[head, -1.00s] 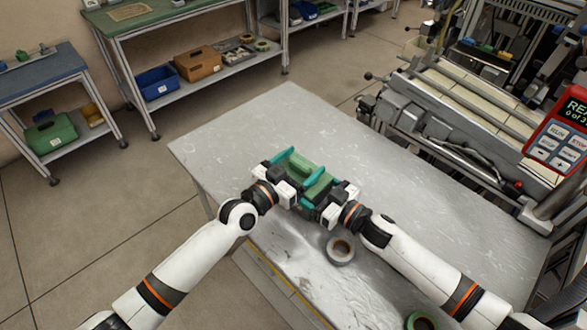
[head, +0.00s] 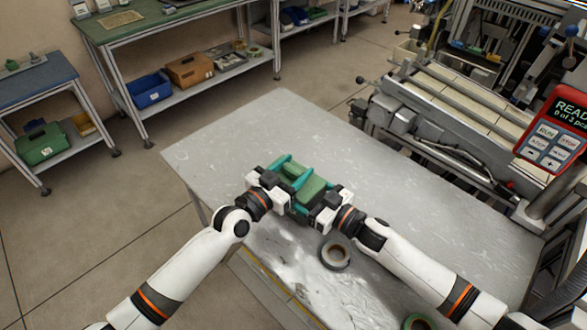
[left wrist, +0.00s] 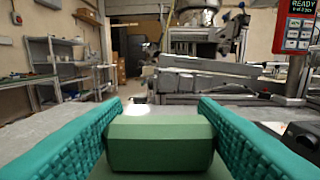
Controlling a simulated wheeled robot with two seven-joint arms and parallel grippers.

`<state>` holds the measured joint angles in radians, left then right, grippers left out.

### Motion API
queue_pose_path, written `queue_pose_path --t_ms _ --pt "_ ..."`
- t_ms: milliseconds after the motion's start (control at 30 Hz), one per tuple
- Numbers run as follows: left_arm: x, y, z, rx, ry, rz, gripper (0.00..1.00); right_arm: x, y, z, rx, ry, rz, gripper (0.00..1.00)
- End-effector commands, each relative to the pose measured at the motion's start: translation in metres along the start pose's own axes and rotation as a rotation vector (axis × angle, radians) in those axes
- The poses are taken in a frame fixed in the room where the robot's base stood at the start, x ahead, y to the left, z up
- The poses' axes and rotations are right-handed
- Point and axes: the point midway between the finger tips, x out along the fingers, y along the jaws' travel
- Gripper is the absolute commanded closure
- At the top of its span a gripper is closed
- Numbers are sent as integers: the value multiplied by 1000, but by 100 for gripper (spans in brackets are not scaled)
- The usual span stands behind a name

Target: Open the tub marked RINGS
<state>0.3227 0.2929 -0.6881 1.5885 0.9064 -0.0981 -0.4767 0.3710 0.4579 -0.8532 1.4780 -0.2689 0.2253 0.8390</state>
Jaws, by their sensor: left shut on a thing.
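A small green tub (head: 313,188) is on the grey table between my two grippers. Its top shows as two green parts with a dark gap between them; I cannot tell whether they are apart. No RINGS marking is readable. My left gripper (head: 291,170) has its teal fingers on both sides of the green part at the left and is shut on it. In the left wrist view this green block (left wrist: 160,142) sits between the fingers. My right gripper (head: 315,196) is at the tub's right side, its fingers partly hidden, so its grip is unclear.
A grey tape reel (head: 335,253) lies on the table just in front of the grippers, and a green reel (head: 419,322) is at the bottom edge. A machine (head: 440,110) with a red panel (head: 556,130) stands at the right. The table (head: 235,135) is bare behind the tub.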

Motion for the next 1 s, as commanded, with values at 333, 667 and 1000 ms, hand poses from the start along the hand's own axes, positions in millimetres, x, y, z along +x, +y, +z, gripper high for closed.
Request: queue_pose_path --t_ms 333,667,1000 --pt "0 0 3 -1 -2 -1 73 0 0 0 0 1 -1 64" --pt "0 -1 14 -2 -2 -2 73 0 0 0 0 1 -1 64" --pt "0 0 22 0 0 0 73 0 0 0 0 1 0 64"
